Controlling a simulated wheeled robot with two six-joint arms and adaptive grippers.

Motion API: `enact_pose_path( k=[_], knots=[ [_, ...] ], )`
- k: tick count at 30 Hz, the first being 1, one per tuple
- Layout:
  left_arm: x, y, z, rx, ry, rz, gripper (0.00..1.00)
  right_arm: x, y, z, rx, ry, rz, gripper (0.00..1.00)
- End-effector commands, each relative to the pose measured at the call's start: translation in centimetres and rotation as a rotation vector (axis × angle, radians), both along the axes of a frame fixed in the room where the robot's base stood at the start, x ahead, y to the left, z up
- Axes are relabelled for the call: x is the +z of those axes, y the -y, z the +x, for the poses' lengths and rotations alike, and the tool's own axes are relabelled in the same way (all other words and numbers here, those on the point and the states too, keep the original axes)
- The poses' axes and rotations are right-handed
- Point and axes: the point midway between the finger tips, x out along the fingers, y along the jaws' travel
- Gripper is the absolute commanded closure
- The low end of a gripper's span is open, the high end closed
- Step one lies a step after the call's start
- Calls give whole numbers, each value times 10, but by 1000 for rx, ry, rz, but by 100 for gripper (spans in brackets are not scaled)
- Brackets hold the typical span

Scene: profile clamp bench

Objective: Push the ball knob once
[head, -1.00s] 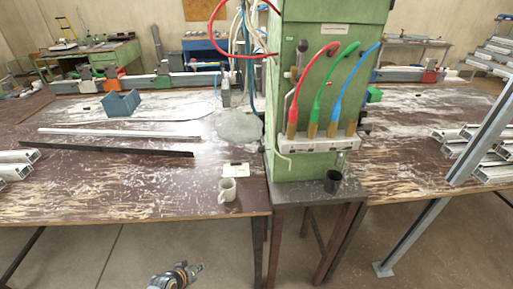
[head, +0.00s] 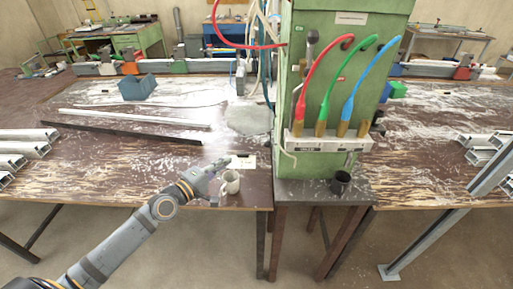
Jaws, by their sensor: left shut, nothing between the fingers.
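The ball knob (head: 312,37) is a round grey knob on top of a short lever on the left part of the front of the green cabinet (head: 345,80). It stands beside the red hose. My right gripper is not in view.
Red, green and blue hoses (head: 328,85) run to brass fittings on a white rail (head: 325,142) below the knob. A black cup (head: 341,182) stands on the cabinet's stand. Metal bars (head: 135,118) lie on the left table. A grey profile post (head: 425,245) leans at right.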

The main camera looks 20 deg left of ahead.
Motion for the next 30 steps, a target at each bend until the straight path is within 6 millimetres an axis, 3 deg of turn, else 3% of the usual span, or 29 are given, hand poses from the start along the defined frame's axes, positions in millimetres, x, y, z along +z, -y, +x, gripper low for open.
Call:
enact_pose_path(
  k=[10,24,30],
  knots=[
    [0,3,9,3,3,-1,100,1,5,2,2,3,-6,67],
    [-3,40,97,-3,2,-1,100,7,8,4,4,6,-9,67],
    [-6,66,106,-2,-2,2,100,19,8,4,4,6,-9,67]
  ],
)
